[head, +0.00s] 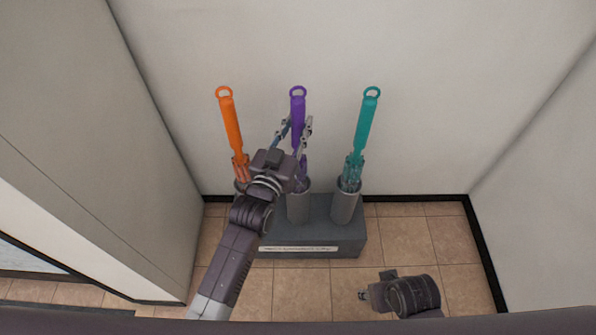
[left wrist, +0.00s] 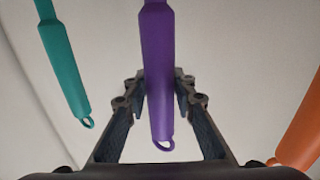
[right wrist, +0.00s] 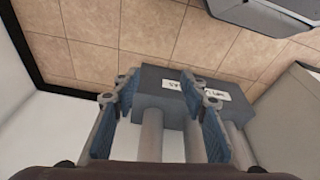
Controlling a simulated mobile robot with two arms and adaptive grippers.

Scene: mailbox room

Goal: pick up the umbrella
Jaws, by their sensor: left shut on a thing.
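A purple umbrella (head: 298,108) with a loop handle stands upright in the middle tube of a grey stand, between an orange umbrella (head: 231,125) on the left and a teal umbrella (head: 364,125) on the right. My left gripper (head: 294,128) is shut on the purple umbrella's upper shaft, below the loop. In the left wrist view the purple umbrella (left wrist: 158,60) runs between the two fingers. The left wrist partly hides the purple umbrella's lower part and the orange one's tube. My right gripper (right wrist: 168,95) is open and empty, low at the front right in the head view.
The grey stand (head: 345,238) carries a white label and holds three grey tubes. A white wall is close behind it. A tall pale cabinet (head: 90,150) is on the left. Tiled floor (head: 420,235) is clear to the right, up to the right wall.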

